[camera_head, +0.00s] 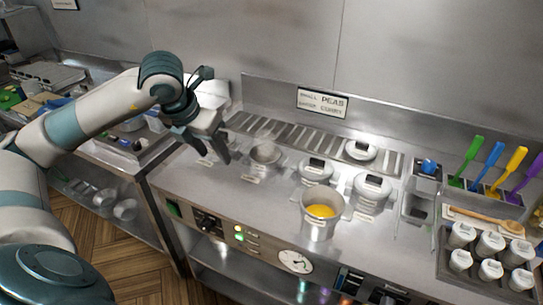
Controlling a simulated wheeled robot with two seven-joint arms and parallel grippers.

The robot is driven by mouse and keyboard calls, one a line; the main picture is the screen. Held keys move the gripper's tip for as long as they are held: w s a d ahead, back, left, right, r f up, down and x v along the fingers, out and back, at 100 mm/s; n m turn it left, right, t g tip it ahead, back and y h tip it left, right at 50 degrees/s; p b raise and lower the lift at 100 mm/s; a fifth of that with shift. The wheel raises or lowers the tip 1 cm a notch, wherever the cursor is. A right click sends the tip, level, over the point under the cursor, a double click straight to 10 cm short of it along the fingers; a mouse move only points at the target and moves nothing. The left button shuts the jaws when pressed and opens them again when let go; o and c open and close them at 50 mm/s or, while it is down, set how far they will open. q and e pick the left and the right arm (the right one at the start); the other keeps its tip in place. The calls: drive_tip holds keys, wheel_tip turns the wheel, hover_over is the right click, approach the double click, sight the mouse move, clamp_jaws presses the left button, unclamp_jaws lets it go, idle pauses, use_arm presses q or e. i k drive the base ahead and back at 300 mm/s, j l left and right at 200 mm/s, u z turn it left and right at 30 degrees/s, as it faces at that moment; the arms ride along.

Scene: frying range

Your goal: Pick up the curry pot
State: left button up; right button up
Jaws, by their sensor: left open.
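The curry pot (319,214) is a metal pot with yellow-orange curry inside. It stands upright on the steel counter, right of centre in the head view. My left gripper (214,160) is open and empty, above the counter's left part. It is well to the left of the curry pot and apart from it, close to a small empty metal pot (265,157). My right gripper is not in view.
Lidded white-topped pots (372,188) and (316,171) stand just behind the curry pot. A utensil rack with coloured handles (471,158) and a tray of several white-lidded jars (490,244) are at the right. A control panel runs along the counter's front.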

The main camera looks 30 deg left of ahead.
sight(264, 155)
drive_tip(key=i, duration=0.95)
